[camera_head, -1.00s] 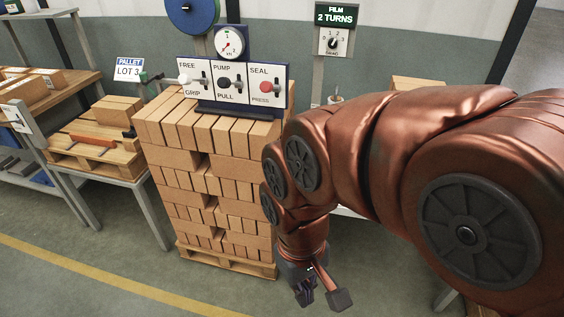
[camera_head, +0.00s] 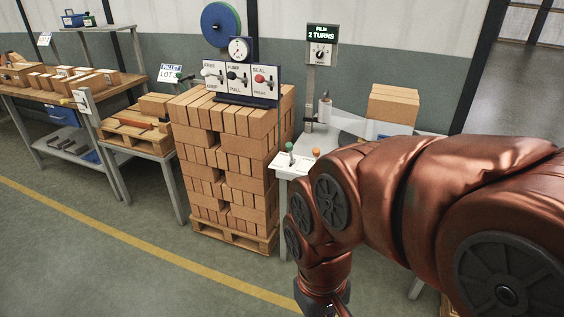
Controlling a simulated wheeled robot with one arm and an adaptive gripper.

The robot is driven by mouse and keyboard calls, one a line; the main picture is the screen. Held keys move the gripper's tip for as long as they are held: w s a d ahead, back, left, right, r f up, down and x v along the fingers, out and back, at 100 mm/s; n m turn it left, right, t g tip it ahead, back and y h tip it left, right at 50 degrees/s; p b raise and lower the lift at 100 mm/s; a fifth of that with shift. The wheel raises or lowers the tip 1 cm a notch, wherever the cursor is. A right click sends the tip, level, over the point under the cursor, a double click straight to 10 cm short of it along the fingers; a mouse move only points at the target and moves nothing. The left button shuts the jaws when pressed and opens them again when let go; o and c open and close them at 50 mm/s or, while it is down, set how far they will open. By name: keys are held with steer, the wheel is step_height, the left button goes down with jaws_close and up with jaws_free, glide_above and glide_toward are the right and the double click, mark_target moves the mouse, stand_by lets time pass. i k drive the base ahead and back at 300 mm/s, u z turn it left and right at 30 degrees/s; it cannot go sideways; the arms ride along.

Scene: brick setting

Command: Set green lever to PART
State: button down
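A green-knobbed lever (camera_head: 289,147) stands on a white panel (camera_head: 292,168) at the near left corner of the grey table to the right of the brick stack. The lettering on this panel is too small to read, so I cannot tell the lever's setting. An orange knob (camera_head: 315,153) is to the right of the green one. My gripper (camera_head: 325,311) is at the bottom edge, below and in front of that table, mostly cut off. Its fingers are hidden, and nothing shows in it.
The brick stack (camera_head: 228,182) on a pallet carries a board with FREE/GRIP, PUMP/PULL and SEAL/PRESS levers (camera_head: 238,82). A post (camera_head: 312,90) holds a dial and a "2 TURNS" sign. My arm covers the table's right part. The floor at front left is clear.

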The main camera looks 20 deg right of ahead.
mark_target(289, 146)
steer(key=u, duration=0.55)
steer(key=i, duration=0.5)
steer(key=u, duration=0.5)
steer(key=i, duration=1.2)
steer(key=z, duration=0.85)
